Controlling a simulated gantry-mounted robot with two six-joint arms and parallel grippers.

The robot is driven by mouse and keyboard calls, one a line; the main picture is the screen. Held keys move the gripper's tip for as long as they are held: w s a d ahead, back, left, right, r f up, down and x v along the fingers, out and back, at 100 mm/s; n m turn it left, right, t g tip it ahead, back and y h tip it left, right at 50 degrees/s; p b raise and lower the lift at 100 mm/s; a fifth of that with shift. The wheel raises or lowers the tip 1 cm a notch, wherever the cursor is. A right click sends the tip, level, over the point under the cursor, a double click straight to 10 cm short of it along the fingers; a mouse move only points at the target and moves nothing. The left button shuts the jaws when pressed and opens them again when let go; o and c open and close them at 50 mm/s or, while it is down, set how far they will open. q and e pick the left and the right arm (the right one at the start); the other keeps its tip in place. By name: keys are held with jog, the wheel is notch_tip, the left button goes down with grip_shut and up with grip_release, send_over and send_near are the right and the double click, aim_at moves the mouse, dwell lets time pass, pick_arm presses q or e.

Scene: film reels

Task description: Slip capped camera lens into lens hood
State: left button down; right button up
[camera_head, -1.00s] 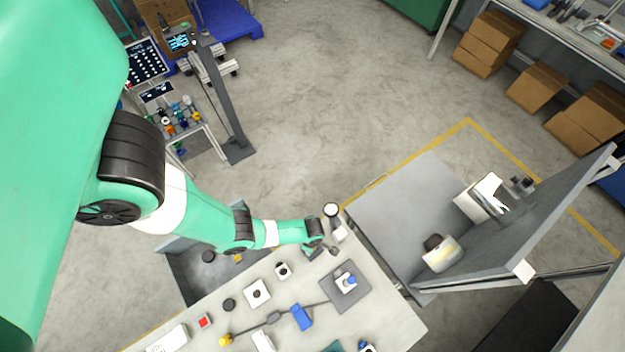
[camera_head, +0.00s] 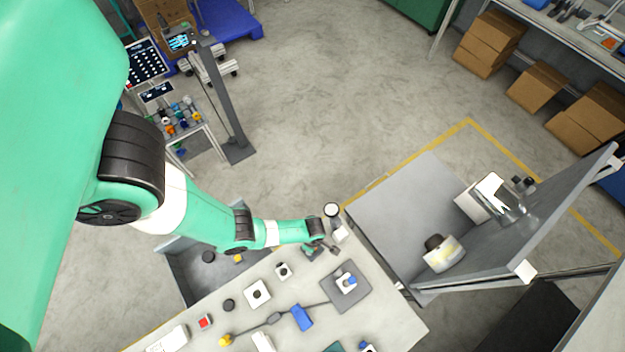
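My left arm reaches in from the left, and its small gripper (camera_head: 326,254) is over the far edge of the white table. Its fingers are too small to tell open from shut. A short black cylinder (camera_head: 229,305) stands on the table. White square blocks with dark round centres, one larger (camera_head: 257,293) and one smaller (camera_head: 283,270), lie left of the gripper. I cannot tell which item is the capped lens or the lens hood. A white and blue item (camera_head: 347,284) sits on a grey mat (camera_head: 358,301), right of and nearer than the gripper. My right gripper is not in view.
The white table (camera_head: 385,325) also holds a blue block (camera_head: 301,317), a yellow knob (camera_head: 225,340) and a red-topped block (camera_head: 205,321). A grey open bin (camera_head: 186,273) adjoins its far left edge. A grey platform (camera_head: 395,210) with an upright panel stands to the right.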

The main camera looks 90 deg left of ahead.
pick_arm(q)
jog(key=shift+s+a+f, duration=0.1)
jog(key=shift+s+f, duration=0.15)
jog(key=shift+f, duration=0.25)
jog(key=shift+s+f, duration=0.2)
jog(key=shift+f, duration=0.25)
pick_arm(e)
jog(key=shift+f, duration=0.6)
pick_arm(q)
jog(key=shift+w+r+p, duration=0.3)
jog(key=shift+r+p, duration=0.55)
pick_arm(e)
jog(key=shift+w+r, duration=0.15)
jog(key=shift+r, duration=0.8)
pick_arm(q)
jog(key=shift+w+r, duration=0.15)
jog(key=shift+r, duration=0.15)
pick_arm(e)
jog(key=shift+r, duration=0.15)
pick_arm(q)
jog(key=shift+f, duration=0.25)
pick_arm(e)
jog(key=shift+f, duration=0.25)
pick_arm(q)
jog(key=shift+f, duration=0.2)
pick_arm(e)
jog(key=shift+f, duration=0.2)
